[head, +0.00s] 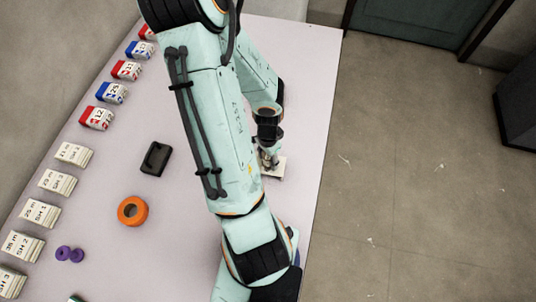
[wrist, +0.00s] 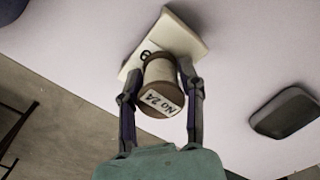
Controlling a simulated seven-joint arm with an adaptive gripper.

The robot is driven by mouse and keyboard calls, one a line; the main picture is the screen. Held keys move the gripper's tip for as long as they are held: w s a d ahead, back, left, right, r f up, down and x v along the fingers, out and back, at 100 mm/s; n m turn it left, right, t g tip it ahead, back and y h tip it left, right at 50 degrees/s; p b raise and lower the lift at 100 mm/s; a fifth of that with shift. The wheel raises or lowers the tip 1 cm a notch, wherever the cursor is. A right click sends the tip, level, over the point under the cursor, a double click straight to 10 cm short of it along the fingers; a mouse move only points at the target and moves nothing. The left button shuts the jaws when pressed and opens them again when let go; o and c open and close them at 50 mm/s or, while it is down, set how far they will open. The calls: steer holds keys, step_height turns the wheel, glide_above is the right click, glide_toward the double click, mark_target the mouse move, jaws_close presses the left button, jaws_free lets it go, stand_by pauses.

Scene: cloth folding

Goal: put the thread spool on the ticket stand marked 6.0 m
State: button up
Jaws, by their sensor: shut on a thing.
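The thread spool (wrist: 160,88) is pale with brown ends and a label reading "No 24". My gripper (wrist: 160,98) is shut on it, one finger on each side, in the wrist view. A cream, flat-faced stand (wrist: 184,40) lies just behind the spool. A dark round mark shows on it beside the spool, but the rest of its marking is hidden, so I cannot read 6.0 m. In the head view my gripper (head: 268,158) is over this pale stand (head: 279,170) near the table's right edge. I cannot tell whether spool and stand touch.
An orange ring (head: 132,211), a black tray (head: 155,159) and a purple spool-shaped piece (head: 69,254) lie left of my arm. Several red, blue and white ticket blocks (head: 57,182) line the table's left edge. The table (head: 310,80) is clear at upper right.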

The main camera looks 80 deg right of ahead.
steer(key=o, duration=1)
steer(key=shift+f, duration=0.1)
step_height(320, 180, up, 12)
steer(key=shift+r, duration=0.2)
steer(key=w+a+r+n+y, duration=0.1)
steer(key=w+a+r+n, duration=0.4)
steer(key=w+a+n, duration=0.85)
steer(key=s+a+r+n, duration=0.1)
steer(key=a+n, duration=0.2)
steer(key=n, duration=0.1)
steer(key=s+a+r+n, duration=0.1)
steer(key=s+a+n, duration=0.1)
steer(key=a+n, duration=0.2)
steer(key=s+a+r+n, duration=0.1)
steer(key=s+a+n, duration=0.1)
steer(key=a+n, duration=0.2)
steer(key=shift+n, duration=0.25)
